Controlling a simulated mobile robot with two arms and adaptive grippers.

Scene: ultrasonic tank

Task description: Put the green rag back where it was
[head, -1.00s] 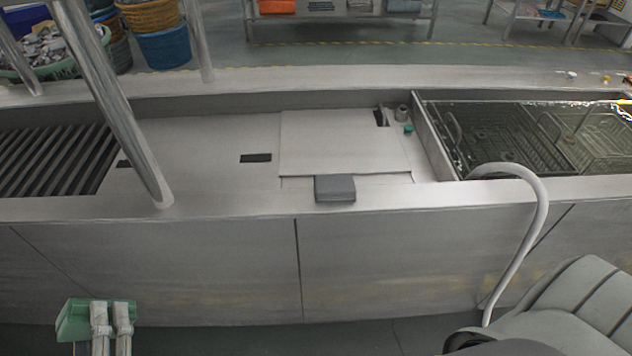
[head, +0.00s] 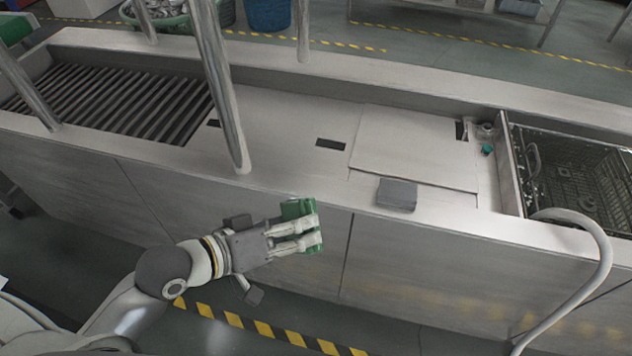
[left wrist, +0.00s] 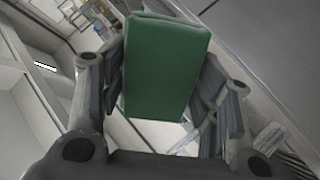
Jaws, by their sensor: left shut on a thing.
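The green rag (head: 299,208) is a folded block held in my left gripper (head: 304,230), in front of the steel tank's near wall and just below its rim. In the left wrist view the rag (left wrist: 165,68) fills the space between the two fingers of my left gripper (left wrist: 162,90), which are shut on its sides. Part of the rag is hidden behind the fingers in the head view. A grey folded block (head: 397,194) sits on the tank's near rim, to the right of the green rag. My right gripper does not show.
The steel tank counter (head: 270,130) has slatted rollers (head: 110,100) at left and a wire basket (head: 580,180) in a basin at right. A metal post (head: 222,100) rises near the rag. A curved white pipe (head: 600,250) stands at right. A flat lid (head: 415,145) lies mid-counter.

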